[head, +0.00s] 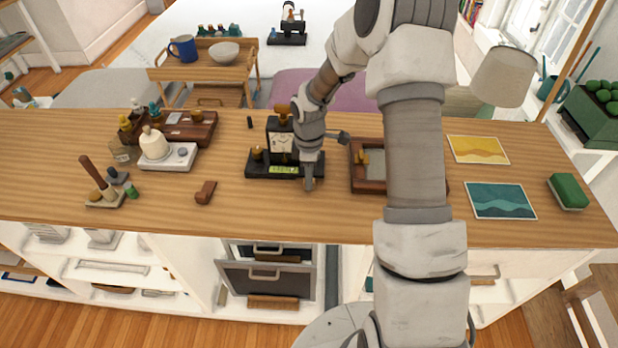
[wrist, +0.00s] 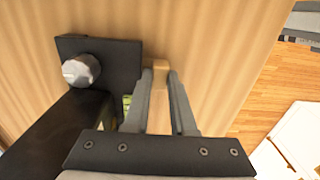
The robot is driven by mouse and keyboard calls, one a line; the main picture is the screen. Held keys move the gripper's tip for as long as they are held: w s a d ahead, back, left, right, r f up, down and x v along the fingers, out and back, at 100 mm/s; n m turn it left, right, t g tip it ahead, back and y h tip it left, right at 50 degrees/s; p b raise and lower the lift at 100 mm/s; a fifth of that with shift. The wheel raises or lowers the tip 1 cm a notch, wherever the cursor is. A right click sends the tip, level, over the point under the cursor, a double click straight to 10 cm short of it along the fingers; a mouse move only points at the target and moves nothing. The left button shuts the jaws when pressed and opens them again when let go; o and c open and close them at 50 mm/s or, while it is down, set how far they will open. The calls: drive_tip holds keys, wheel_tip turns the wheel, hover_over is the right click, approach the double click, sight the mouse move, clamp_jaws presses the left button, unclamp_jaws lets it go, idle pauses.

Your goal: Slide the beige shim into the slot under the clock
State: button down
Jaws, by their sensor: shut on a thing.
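The clock (head: 281,143) stands upright on a dark base (head: 257,172) with a green strip on its front, near the middle of the wooden counter. My gripper (head: 308,180) points down at the right front corner of that base. In the wrist view my gripper (wrist: 160,80) is shut on the beige shim (wrist: 159,118), which shows between the two fingers. The shim's tip lies close beside the black base (wrist: 120,60), which carries a silver knob (wrist: 82,70). I cannot tell whether they touch. The slot itself is hidden from both views.
A brown-framed tray (head: 370,187) stands to the right, partly behind my arm. A small brown block (head: 205,192) lies to the left. A white scale-like stand (head: 168,158) is farther left. The counter (head: 250,215) in front of the clock is clear up to its front edge.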

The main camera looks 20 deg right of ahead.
drive_tip(key=shift+w+d, duration=0.1)
drive_tip(key=shift+w, duration=0.15)
drive_tip(key=c, duration=0.8)
unclamp_jaws()
drive_tip(key=shift+r, duration=0.1)
drive_tip(key=shift+o, duration=0.6)
drive_tip(key=shift+w, duration=0.1)
